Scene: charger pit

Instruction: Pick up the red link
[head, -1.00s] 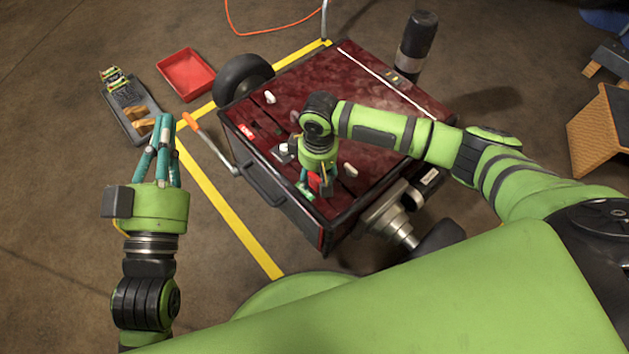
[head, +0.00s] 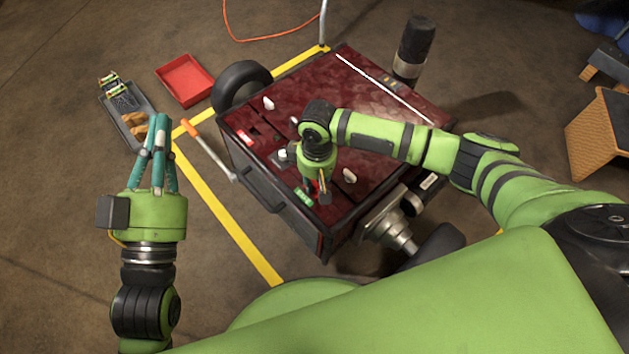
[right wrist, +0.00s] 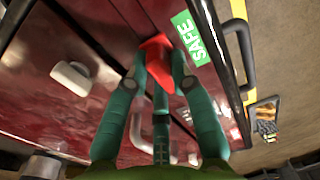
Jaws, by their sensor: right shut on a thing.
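The red link (right wrist: 158,62) is a small red block, seen between the teal fingers in the right wrist view. My right gripper (right wrist: 158,75) is shut on it, close over the dark red cabinet top beside the green SAFE label (right wrist: 192,38). In the head view my right gripper (head: 314,188) points down at the cabinet's near edge and hides most of the link. Whether the link touches the top cannot be told. My left gripper (head: 158,120) hangs over the floor left of the cabinet, holding nothing visible; its fingertips sit near each other.
A red tray (head: 186,80) and a grey tray (head: 113,100) lie on the floor.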

